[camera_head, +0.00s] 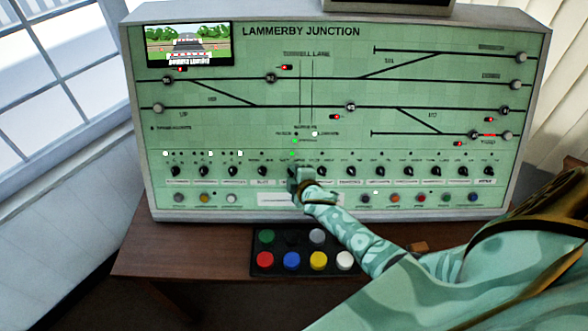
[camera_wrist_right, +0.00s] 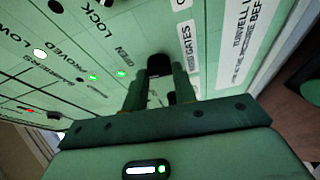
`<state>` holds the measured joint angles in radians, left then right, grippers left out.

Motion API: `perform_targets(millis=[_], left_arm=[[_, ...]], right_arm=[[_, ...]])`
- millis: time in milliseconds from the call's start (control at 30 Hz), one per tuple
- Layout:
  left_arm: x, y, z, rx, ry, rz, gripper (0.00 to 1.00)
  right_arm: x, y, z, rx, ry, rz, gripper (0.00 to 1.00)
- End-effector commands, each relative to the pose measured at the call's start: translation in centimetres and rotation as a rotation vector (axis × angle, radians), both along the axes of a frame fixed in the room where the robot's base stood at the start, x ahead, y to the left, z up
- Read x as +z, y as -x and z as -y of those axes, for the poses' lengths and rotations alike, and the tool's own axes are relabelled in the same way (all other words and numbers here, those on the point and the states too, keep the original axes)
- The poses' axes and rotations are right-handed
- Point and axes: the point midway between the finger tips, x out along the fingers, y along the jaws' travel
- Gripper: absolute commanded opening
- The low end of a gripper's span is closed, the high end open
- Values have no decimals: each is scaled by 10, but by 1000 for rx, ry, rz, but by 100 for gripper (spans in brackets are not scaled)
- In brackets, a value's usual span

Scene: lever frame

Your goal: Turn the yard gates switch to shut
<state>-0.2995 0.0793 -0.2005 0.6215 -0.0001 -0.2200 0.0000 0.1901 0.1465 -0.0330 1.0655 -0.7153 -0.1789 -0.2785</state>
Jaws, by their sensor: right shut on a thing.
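The yard gates switch is a small black knob (camera_wrist_right: 160,64) on the green panel, beside a white label ending in "GATES" (camera_wrist_right: 185,45). In the right wrist view, my right gripper (camera_wrist_right: 159,82) is at the panel face, its two fingers shut around this knob. A small "OPEN" legend and a lit green lamp (camera_wrist_right: 121,74) are beside the knob. In the head view my right gripper (camera_head: 299,178) covers the switch at the middle of the lower switch row, so the knob's pointing direction is hidden there. My left gripper is not in view.
The "Lammerby Junction" panel (camera_head: 440,60) stands on a brown wooden desk (camera_head: 185,240). Similar black knobs flank my gripper closely on both sides. A black box with coloured buttons (camera_head: 291,260) lies in front, below my right forearm. A small screen (camera_head: 188,45) is at upper left.

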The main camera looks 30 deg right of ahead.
Motion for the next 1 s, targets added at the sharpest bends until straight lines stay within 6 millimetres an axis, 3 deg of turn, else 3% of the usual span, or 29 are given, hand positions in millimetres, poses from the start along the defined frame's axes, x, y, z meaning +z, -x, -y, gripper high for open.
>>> perform_targets(millis=[100,500,1000], left_arm=[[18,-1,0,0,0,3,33],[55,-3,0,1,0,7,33],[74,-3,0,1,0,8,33]], right_arm=[[5,0,2,49,86,-56,5],[6,-1,3,217,353,-226,5],[4,-2,3,329,532,-341,4]])
